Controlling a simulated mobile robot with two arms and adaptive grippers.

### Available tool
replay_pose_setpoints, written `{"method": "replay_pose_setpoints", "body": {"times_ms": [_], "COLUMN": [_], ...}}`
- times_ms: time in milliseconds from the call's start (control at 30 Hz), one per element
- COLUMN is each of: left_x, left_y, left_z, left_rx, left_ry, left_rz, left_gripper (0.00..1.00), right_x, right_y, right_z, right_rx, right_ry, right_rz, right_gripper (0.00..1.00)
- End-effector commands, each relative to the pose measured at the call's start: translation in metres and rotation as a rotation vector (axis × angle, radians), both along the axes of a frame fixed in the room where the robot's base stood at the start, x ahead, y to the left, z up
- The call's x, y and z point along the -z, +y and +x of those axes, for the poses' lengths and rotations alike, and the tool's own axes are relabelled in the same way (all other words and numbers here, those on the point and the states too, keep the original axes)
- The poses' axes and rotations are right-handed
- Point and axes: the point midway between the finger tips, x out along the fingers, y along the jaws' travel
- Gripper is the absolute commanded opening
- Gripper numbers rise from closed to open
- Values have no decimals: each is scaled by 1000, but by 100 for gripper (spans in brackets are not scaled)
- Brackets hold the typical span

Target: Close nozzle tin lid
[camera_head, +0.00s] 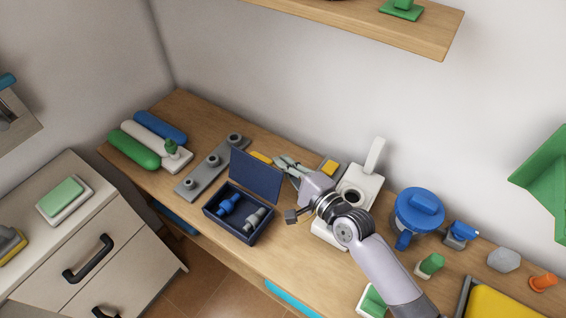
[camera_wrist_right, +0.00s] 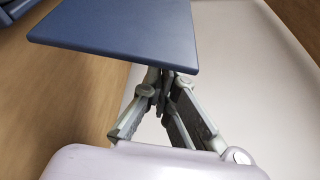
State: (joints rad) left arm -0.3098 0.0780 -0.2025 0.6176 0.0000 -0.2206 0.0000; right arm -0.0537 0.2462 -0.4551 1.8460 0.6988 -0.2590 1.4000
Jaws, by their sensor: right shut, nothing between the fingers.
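The nozzle tin (camera_head: 211,214) is a dark blue box on the wooden bench, holding a blue nozzle (camera_head: 229,204) and a grey nozzle (camera_head: 254,218). Its flat blue lid (camera_head: 256,177) stands open, raised from the far edge. My right gripper (camera_head: 280,162) is shut and empty by the lid's upper right corner, on the far side. The lid (camera_wrist_right: 120,34) fills the top of the wrist view, and the right fingertips (camera_wrist_right: 158,82) lie close to its edge. I cannot tell whether they touch it. My left gripper is not in view.
A grey plate with round sockets (camera_head: 208,164) lies left of the tin. A white device (camera_head: 368,182) stands right of the gripper, with a blue lidded container (camera_head: 418,209) further right. The wall is behind the bench, with a shelf (camera_head: 390,33) above.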

Motion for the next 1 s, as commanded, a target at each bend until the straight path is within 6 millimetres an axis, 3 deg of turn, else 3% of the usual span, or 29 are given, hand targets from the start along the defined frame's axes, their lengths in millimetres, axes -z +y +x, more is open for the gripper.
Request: {"method": "replay_pose_setpoints", "body": {"times_ms": [167, 467, 1000], "left_x": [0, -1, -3], "left_y": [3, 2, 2], "left_z": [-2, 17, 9], "left_rx": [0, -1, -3], "left_ry": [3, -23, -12], "left_rz": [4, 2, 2], "left_gripper": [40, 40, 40], "right_x": [0, -1, -9], "right_y": [-1, 0, 5], "right_z": [0, -1, -8], "right_rx": [0, 0, 0], "right_ry": [0, -8, -95], "right_rz": [0, -6, -68], "right_gripper": [0, 0, 0]}}
